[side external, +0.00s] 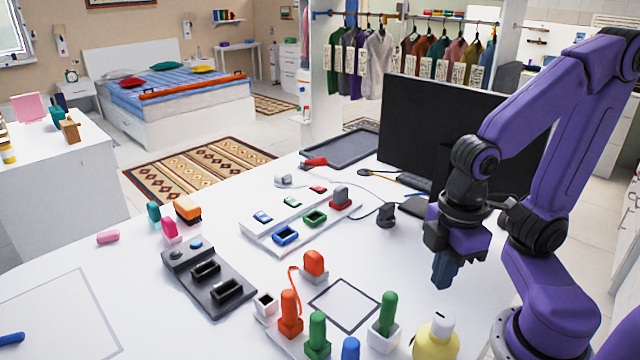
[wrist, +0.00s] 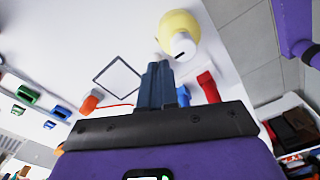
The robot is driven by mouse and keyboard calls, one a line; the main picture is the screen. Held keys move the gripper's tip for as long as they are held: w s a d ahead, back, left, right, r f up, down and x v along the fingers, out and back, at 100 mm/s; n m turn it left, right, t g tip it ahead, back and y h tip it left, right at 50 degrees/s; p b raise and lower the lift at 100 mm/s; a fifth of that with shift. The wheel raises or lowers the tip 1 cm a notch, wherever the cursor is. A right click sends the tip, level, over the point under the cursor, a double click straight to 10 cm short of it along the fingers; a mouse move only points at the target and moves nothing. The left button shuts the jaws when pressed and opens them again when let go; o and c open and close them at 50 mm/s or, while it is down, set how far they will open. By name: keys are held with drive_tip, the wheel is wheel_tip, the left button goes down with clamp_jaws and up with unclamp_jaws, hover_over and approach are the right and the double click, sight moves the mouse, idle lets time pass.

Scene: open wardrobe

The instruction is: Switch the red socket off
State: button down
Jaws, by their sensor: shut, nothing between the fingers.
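The white power strip (side external: 262,238) lies on the table in the side external view, with blue, green and red sockets. The red socket (side external: 341,206) is at its far right end, with a grey plug (side external: 340,194) standing in it. A small red switch (side external: 318,189) sits behind it; its on or off position is too small to tell. My gripper (side external: 442,284) is shut and empty, pointing down above the table, well to the right of the strip and apart from it. Its closed fingers (wrist: 158,84) also show in the wrist view, where the red socket is not clearly seen.
A yellow bottle (side external: 437,342) and green handled pieces (side external: 388,312) stand at the front. A grey two-slot block (side external: 208,280) lies left.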

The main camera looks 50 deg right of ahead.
drive_tip(key=w+a+r+m+t, duration=0.1)
drive_tip(key=w+r+m, duration=0.15)
drive_tip(key=w, duration=1.15)
drive_tip(key=w+r+m, duration=0.2)
drive_tip(key=w+m, duration=0.2)
drive_tip(key=w, duration=1.1)
drive_tip(key=m+t, duration=0.2)
drive_tip(key=m, duration=0.4)
hover_over(320, 188)
drive_tip(key=s, duration=0.3)
drive_tip(key=shift+w+f, duration=0.15)
drive_tip(key=shift+f, duration=0.15)
drive_tip(key=shift+g, duration=0.3)
drive_tip(key=x, duration=0.8)
drive_tip(key=s+x, duration=0.1)
drive_tip(key=x, duration=0.3)
drive_tip(key=shift+w+d+f, duration=0.15)
drive_tip(key=shift+d+f, duration=0.1)
drive_tip(key=shift+f, duration=0.75)
